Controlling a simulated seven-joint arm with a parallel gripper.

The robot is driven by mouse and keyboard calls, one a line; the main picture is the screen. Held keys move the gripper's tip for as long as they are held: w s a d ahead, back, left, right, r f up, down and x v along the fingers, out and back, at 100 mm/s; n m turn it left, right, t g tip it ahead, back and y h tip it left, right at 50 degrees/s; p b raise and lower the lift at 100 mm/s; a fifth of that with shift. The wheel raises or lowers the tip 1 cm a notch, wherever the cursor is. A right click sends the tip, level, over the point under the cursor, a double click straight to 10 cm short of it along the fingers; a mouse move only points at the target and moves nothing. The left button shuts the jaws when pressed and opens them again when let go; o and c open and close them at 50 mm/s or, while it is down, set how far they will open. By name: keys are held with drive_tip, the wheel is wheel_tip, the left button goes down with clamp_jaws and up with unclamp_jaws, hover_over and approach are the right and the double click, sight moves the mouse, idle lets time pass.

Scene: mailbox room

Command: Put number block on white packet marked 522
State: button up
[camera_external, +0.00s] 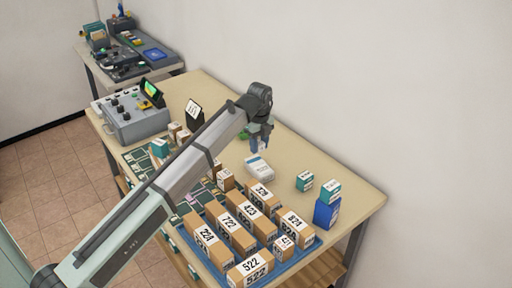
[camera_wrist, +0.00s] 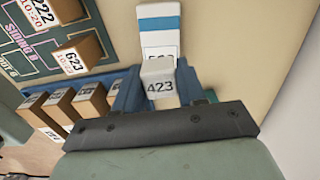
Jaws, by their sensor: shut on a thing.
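My gripper (camera_wrist: 158,80) is shut on a small pale block (camera_wrist: 158,68) whose near face reads 423. The block sits between the two blue fingers. In the outside view my gripper (camera_external: 261,142) points down above the table, and I cannot make out the block there. A white packet (camera_wrist: 160,14) with a blue stripe lies just beyond the block in the wrist view. Its label starts with a 5, and the block hides the rest. In the outside view the white packet (camera_external: 259,168) lies flat on the table, just below my gripper.
Brown numbered boxes, one marked 522 (camera_external: 251,265), stand in a blue tray (camera_external: 292,262) at the front. Teal boxes (camera_external: 305,181) and a blue box (camera_external: 326,213) are at the right. A grey control unit (camera_external: 133,120) is at the back left.

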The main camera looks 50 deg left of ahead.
sight(259, 142)
drive_tip(key=shift+f, duration=2.75)
drive_tip(key=shift+f, duration=0.1)
drive_tip(key=o, duration=1)
wheel_tip(259, 142, up, 12)
drive_tip(key=shift+r, duration=0.15)
drive_tip(key=shift+a, duration=0.1)
